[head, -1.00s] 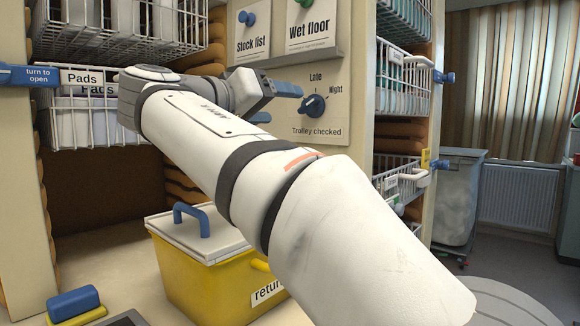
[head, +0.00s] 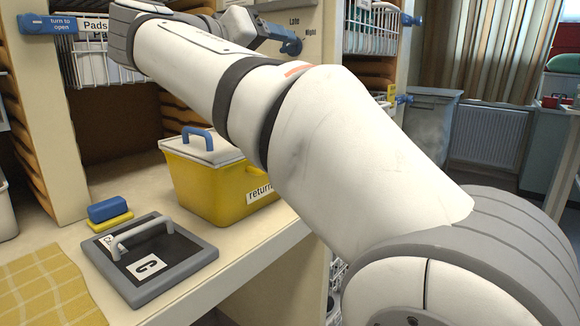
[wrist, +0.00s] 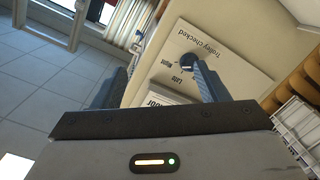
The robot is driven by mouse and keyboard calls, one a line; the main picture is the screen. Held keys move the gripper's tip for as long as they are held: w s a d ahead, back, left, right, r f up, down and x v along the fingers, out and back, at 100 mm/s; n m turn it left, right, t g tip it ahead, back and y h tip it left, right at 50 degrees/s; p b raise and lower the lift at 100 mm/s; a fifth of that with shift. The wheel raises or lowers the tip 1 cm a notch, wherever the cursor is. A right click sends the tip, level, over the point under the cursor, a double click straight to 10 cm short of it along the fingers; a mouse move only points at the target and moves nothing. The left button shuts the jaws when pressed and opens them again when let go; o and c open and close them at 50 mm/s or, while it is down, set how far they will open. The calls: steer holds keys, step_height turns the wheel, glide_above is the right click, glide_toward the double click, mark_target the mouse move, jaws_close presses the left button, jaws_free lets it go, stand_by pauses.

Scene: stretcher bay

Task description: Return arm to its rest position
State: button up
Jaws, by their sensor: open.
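My white arm stretches across the head view from lower right to upper left and bends back to the right at its far end. My gripper (head: 291,44) is in front of the "Trolley checked" panel (wrist: 222,52). It is open, and nothing shows between its two blue fingers in the wrist view (wrist: 160,70). The dark dial (wrist: 188,61) with the words "Late" and "Night" appears beside the right fingertip in the wrist view. I cannot tell whether they touch. In the head view the gripper covers much of the dial.
Below my arm, a yellow lidded box (head: 200,187) stands on the counter (head: 130,185). In front lie a grey-rimmed tray (head: 180,281) with a handle, a blue and yellow block (head: 110,209) and a yellow cloth (head: 45,285). A wire basket (head: 95,65) labelled "Pads" hangs at left.

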steer(key=s+d+f+n+g+y+p, duration=0.2)
steer(key=d+f+g+p, duration=0.2)
steer(key=d+f+p, duration=0.3)
steer(key=s+d+f+n+g+y+p, duration=0.1)
steer(key=s+d+f+g+y+p, duration=0.2)
steer(key=d+f+p, duration=0.45)
steer(key=s+d+f+m+g+y+p, duration=0.1)
steer(key=s+f+p, duration=0.3)
steer(key=s, duration=0.4)
steer(key=s+d+f+m+g+y+p, duration=0.1)
steer(key=s+d+f+g+y+p, duration=0.1)
steer(key=s, duration=0.6)
step_height(320, 180, down, 3)
steer(key=d+y+p, duration=0.1)
steer(key=y+p, duration=0.1)
steer(key=shift+s+d+r+g+p, duration=0.2)
steer(key=shift+d+g+p, duration=0.15)
steer(key=shift+g, duration=0.05)
